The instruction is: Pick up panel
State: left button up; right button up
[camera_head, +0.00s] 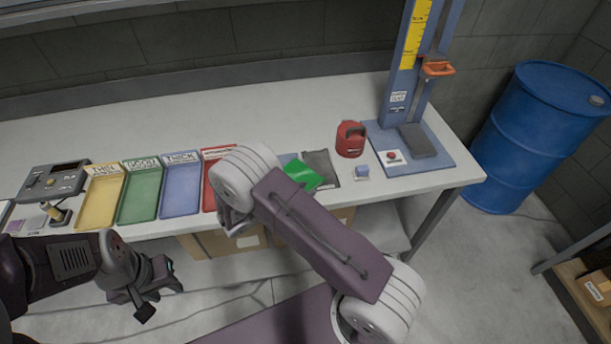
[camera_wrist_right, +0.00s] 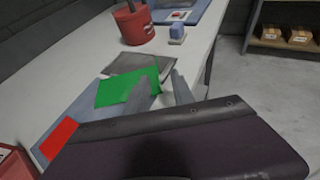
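A flat green panel (camera_head: 303,176) lies on the bench, overlapping a dark grey sheet (camera_head: 322,165). In the right wrist view the green panel (camera_wrist_right: 118,92) lies ahead of my right gripper (camera_wrist_right: 163,92). Its two fingers are apart, with one finger overlapping the panel's right edge in that view; contact cannot be told. In the head view, my right arm hides its own gripper. My left gripper (camera_head: 150,292) hangs low in front of the bench, apart from it, with its fingers spread and empty.
Labelled yellow (camera_head: 104,192), green (camera_head: 140,192), blue (camera_head: 181,187) and red trays line the bench. A red canister (camera_head: 350,139) and a small blue block (camera_head: 362,171) stand right of the sheet. A blue-framed test stand (camera_head: 440,150) is further right, beside a barrel (camera_head: 540,130).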

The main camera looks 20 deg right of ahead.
aim_at(317, 183)
jog(key=x, duration=0.4)
jog(key=p+x, duration=0.1)
jog(key=x, duration=0.1)
jog(key=shift+w, duration=0.3)
jog(key=shift+a, duration=0.2)
grip_shut()
dwell(0.9)
